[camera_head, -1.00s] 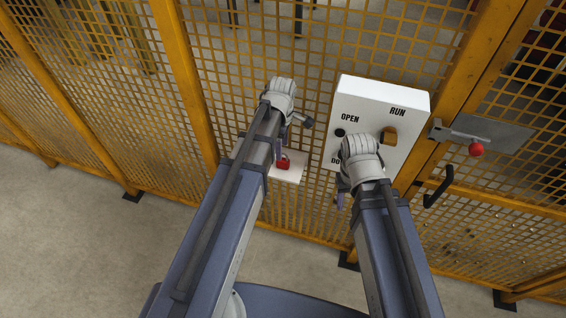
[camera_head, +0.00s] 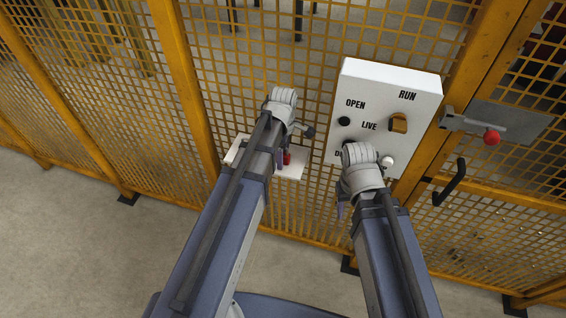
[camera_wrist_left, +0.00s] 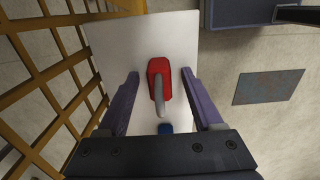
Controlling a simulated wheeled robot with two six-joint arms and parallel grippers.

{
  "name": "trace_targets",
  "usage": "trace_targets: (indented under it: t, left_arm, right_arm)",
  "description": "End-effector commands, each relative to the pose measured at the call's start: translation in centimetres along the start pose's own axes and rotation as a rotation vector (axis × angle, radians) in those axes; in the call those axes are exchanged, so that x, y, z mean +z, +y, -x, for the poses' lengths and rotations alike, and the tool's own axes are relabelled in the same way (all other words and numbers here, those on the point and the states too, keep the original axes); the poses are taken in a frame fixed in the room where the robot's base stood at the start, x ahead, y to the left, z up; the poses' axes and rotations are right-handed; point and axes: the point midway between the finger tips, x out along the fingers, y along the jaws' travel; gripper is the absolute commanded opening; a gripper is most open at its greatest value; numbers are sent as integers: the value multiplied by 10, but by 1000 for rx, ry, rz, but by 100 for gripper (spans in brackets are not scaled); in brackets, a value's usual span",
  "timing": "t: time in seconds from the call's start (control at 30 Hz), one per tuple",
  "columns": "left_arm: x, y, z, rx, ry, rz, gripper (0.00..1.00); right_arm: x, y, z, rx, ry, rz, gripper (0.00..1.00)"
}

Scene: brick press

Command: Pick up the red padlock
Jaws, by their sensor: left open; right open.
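The red padlock (camera_wrist_left: 160,78) with its grey shackle sits on a white shelf (camera_wrist_left: 112,38) in the left wrist view. In the head view the padlock (camera_head: 287,158) is mostly hidden behind my left arm, on the white shelf (camera_head: 292,170) at the fence. My left gripper (camera_wrist_left: 159,77) is open, with its two purple fingers on either side of the padlock and visible gaps to both. My right gripper (camera_head: 341,208) is below the white control box; its fingers are small and partly hidden by the arm in the head view.
A yellow mesh fence (camera_head: 100,150) stands behind the shelf. A latch with a red ball (camera_head: 491,138) and a black handle (camera_head: 450,183) are further right.

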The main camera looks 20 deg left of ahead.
Motion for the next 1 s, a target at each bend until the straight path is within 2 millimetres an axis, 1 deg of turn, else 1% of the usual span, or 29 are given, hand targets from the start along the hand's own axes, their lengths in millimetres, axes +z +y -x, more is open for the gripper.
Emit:
trace_targets:
  t: [0.03, 0.23, 0.83, 1.0]
  left_arm:
    - [0, 0, -3, 0, 0, 0, 68]
    - [0, 0, -1, 0, 0, 0, 68]
    - [0, 0, -1, 0, 0, 0, 0]
    - [0, 0, -1, 0, 0, 0, 0]
  right_arm:
    - [0, 0, -3, 0, 0, 0, 50]
    - [0, 0, -1, 0, 0, 0, 50]
    - [0, 0, -1, 0, 0, 0, 50]
    - [0, 0, -1, 0, 0, 0, 50]
